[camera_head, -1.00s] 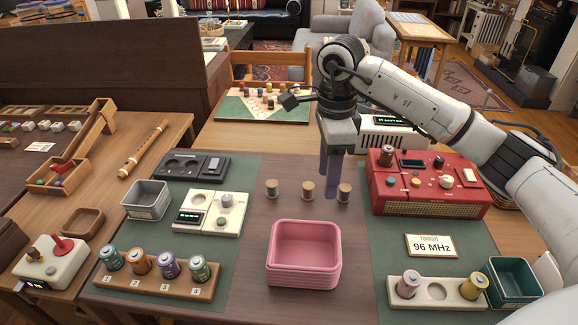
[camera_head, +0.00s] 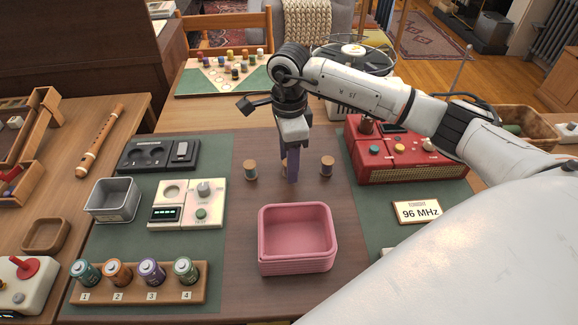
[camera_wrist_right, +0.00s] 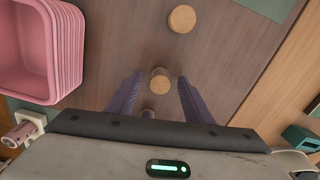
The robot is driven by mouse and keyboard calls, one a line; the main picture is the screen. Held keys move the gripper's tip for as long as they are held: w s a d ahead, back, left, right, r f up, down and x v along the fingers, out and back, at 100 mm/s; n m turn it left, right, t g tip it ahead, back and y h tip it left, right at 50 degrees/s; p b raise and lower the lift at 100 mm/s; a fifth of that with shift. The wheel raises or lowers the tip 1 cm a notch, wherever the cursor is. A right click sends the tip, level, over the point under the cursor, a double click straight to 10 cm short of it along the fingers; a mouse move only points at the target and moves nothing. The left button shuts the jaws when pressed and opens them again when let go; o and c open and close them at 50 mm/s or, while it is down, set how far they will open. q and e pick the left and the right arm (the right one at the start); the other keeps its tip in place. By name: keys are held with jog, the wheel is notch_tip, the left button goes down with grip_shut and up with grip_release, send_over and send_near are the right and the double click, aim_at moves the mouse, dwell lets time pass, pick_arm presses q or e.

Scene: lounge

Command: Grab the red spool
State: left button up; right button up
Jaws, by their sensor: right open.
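Several small wooden spools stand in a row on the brown strip behind the pink tray (camera_head: 297,266). The middle spool is mostly hidden behind my right gripper (camera_head: 291,178). In the right wrist view the middle spool (camera_wrist_right: 160,77) is between the open fingers of the right gripper (camera_wrist_right: 156,92), with no clear contact. I cannot make out red thread. My left gripper is not in view.
A red radio (camera_head: 405,158) stands right of the spools, and a cream device (camera_head: 187,203) is on the left mat. A battery rack (camera_head: 140,292) sits front left. A sign (camera_head: 417,211) stands at right. The brown strip around the spools is clear.

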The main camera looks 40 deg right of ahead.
jog(key=shift+f, duration=0.45)
jog(key=c, duration=1.1)
jog(key=shift+r, duration=0.15)
